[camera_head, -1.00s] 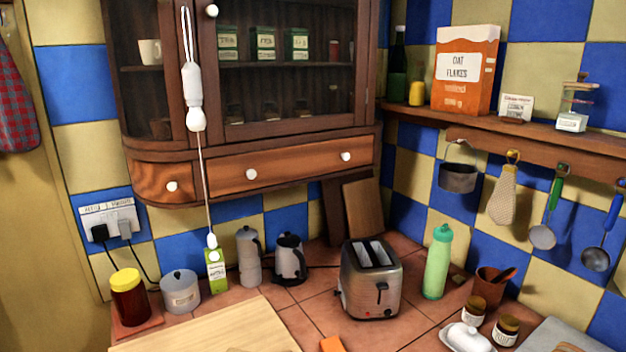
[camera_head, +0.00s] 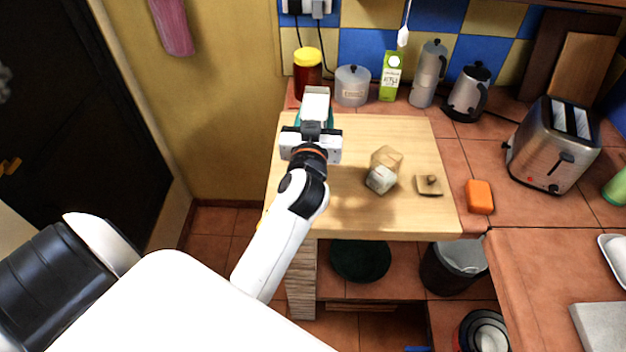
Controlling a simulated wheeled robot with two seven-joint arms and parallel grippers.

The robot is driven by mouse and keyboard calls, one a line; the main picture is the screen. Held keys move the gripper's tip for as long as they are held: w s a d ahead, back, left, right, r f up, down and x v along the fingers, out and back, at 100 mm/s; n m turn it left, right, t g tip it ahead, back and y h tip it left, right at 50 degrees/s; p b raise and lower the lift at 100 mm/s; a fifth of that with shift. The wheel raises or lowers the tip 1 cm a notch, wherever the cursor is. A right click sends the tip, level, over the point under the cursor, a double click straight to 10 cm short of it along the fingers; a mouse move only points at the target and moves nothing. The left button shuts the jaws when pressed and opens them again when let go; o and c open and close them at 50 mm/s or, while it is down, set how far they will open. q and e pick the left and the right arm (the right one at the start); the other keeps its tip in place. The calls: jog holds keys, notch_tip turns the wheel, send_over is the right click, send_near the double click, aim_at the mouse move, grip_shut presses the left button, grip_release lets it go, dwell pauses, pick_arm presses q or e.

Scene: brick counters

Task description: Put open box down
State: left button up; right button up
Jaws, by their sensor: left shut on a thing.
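My left gripper (camera_head: 313,130) is over the left part of the wooden board, seen from behind and above. A small clear container (camera_head: 386,158) with white contents stands on the board to the right, apart from the gripper. A small flat tan piece with a knob, like a lid (camera_head: 429,185), lies beside it. My right gripper is not in view.
The pale wooden board (camera_head: 345,215) has bare room around the container. Behind it stand a yellow-lidded jar (camera_head: 308,72), a grey pot (camera_head: 352,86), a green carton (camera_head: 390,77) and a moka pot (camera_head: 428,73). An orange block (camera_head: 479,197) and a toaster (camera_head: 553,146) are to the right.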

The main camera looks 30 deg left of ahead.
pick_arm(q)
jog(key=shift+w+a+r+n+y, duration=0.25)
jog(key=shift+w+a+n+y, duration=0.1)
jog(key=shift+a, duration=0.1)
jog(key=shift+w+a+f, duration=0.1)
jog(key=shift+a+f, duration=0.05)
jog(key=shift+a, duration=0.05)
notch_tip(320, 180, down, 9)
jog(key=shift+f+b, duration=0.2)
jog(key=shift+b, duration=0.35)
jog(key=shift+g+y, duration=0.25)
jog(key=shift+g, duration=0.05)
jog(key=shift+f, duration=0.2)
jog(key=o, duration=1.2)
jog(key=shift+r, duration=0.1)
